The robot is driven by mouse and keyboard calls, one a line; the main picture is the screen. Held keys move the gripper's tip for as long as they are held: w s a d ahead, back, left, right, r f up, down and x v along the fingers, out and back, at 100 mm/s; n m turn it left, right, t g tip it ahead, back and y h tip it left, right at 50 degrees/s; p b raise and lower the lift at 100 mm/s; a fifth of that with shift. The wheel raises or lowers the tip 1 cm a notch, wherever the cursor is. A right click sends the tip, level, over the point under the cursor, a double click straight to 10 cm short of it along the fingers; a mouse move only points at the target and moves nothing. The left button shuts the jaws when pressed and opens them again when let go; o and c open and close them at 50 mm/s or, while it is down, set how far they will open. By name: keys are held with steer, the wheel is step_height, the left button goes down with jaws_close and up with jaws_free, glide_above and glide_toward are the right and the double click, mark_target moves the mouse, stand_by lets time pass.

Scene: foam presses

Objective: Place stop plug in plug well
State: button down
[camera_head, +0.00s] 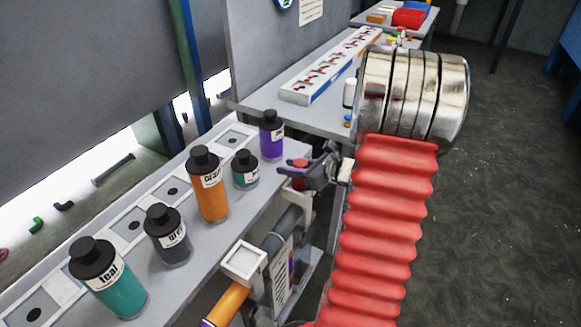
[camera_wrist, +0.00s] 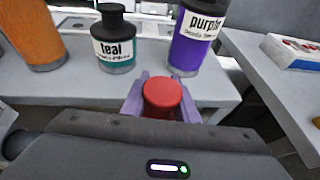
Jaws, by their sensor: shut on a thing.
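A red stop plug (camera_wrist: 162,92) with a round top sits between the two fingers of my gripper (camera_wrist: 160,102) in the wrist view. In the head view the red plug (camera_head: 299,163) shows at the tip of my gripper (camera_head: 304,172), beside the near right edge of the bottle shelf. My gripper is shut on it. A white square holder (camera_head: 243,262) sticks out below the shelf edge, and white square plates with dark holes (camera_head: 172,191) line the shelf. I cannot tell which of these, if any, is the plug well.
A purple bottle (camera_head: 271,135), small teal bottle (camera_head: 245,168), orange bottle (camera_head: 208,184), grey bottle (camera_head: 167,236) and large teal bottle (camera_head: 107,277) stand on the shelf (camera_head: 215,245). A white tray (camera_head: 330,68) lies on the table behind. Open floor (camera_head: 510,190) is at right.

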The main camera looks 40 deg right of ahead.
steer(key=c, duration=1.4)
jaws_free()
steer(key=shift+r, duration=0.1)
steer(key=v, duration=1.2)
